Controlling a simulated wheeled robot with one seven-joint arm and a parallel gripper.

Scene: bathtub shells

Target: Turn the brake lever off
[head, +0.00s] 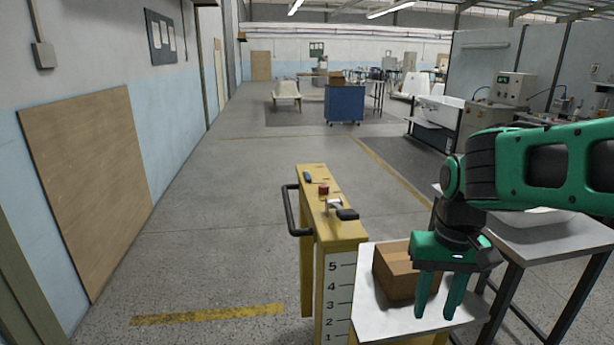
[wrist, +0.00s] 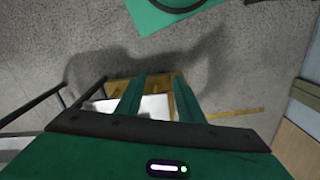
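A yellow stand (head: 341,234) with a numbered scale on its front is in the middle of the head view. On its top, a lever with a black grip (head: 347,214) on a pale metal arm sticks out toward the right; it looks like the brake lever. A red button (head: 323,190) and a small dark switch (head: 307,176) sit behind it. My gripper (head: 439,308) points down to the right of the stand, in front of a cardboard box. Its two green fingers are apart with nothing between them, also in the wrist view (wrist: 160,76). I cannot make out the lever in the wrist view.
The cardboard box (head: 394,274) stands on a white tabletop (head: 378,318) right beside the stand. A black bar handle (head: 289,212) juts from the stand's left side. Another table (head: 540,240) is at the right. The floor to the left is clear.

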